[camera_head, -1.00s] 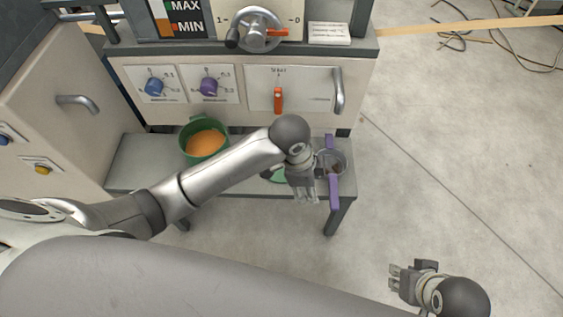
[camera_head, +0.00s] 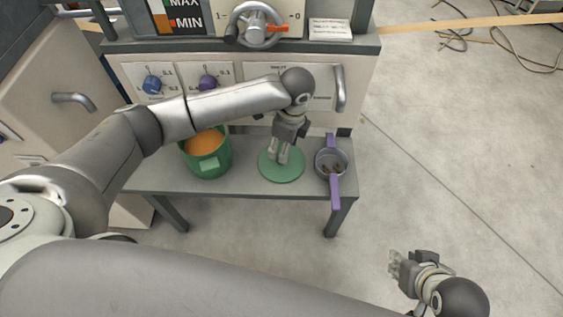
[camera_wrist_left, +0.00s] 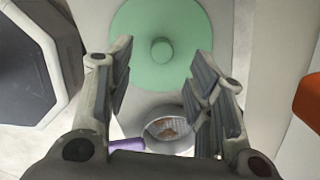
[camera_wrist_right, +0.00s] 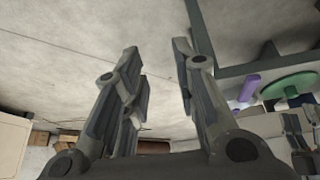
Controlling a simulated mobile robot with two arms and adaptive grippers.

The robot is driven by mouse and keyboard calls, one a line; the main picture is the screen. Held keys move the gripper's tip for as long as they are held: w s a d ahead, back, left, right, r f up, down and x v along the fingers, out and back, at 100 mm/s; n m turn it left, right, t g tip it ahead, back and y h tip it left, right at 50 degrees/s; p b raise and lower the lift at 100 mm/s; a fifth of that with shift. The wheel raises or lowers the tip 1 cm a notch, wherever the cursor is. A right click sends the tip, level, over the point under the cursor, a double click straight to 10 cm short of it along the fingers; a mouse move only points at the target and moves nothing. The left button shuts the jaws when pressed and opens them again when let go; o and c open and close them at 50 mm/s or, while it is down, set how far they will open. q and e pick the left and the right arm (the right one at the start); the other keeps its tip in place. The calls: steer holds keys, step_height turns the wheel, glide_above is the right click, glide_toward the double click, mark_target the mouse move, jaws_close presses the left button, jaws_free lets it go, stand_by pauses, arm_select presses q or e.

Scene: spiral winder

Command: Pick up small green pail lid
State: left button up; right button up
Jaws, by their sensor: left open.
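The green pail lid (camera_head: 283,174) is a flat disc lying on the grey bench between the green pail and the purple-handled pan. In the left wrist view the lid (camera_wrist_left: 185,32) shows its round central knob (camera_wrist_left: 162,50). My left gripper (camera_head: 279,158) is open and empty above the lid, fingers pointing down. In the left wrist view its fingers (camera_wrist_left: 164,72) stand apart, with the knob between and beyond them. Any contact is not visible. My right gripper (camera_head: 394,264) is open and empty, low at the right, away from the bench. The lid also shows in the right wrist view (camera_wrist_right: 292,86).
The green pail (camera_head: 209,165) with orange contents stands left of the lid. The pan (camera_head: 332,164) with purple handles stands close on its right. The panel with knobs (camera_head: 207,82) rises behind the bench (camera_head: 165,181).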

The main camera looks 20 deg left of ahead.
mark_target(274, 171)
arm_select(q)
steer(key=f, duration=0.1)
steer(key=f+b, duration=0.1)
steer(key=f, duration=0.1)
steer(key=f+b, duration=0.1)
steer(key=f, duration=0.1)
steer(key=shift+w+a+f, duration=0.1)
steer(key=shift+a+f, duration=0.05)
steer(key=shift+a, duration=0.1)
steer(key=shift+f, duration=0.15)
steer(key=c, duration=1.1)
arm_select(e)
steer(key=w+a+r+t+y, duration=0.1)
steer(key=w+a+r+t, duration=0.2)
steer(key=w+r+t, duration=0.3)
steer(key=w, duration=0.4)
steer(key=shift+w+a+r+t+y, duration=0.2)
steer(key=shift+a+r+t+y, duration=0.15)
steer(key=shift+a+t+y, duration=0.05)
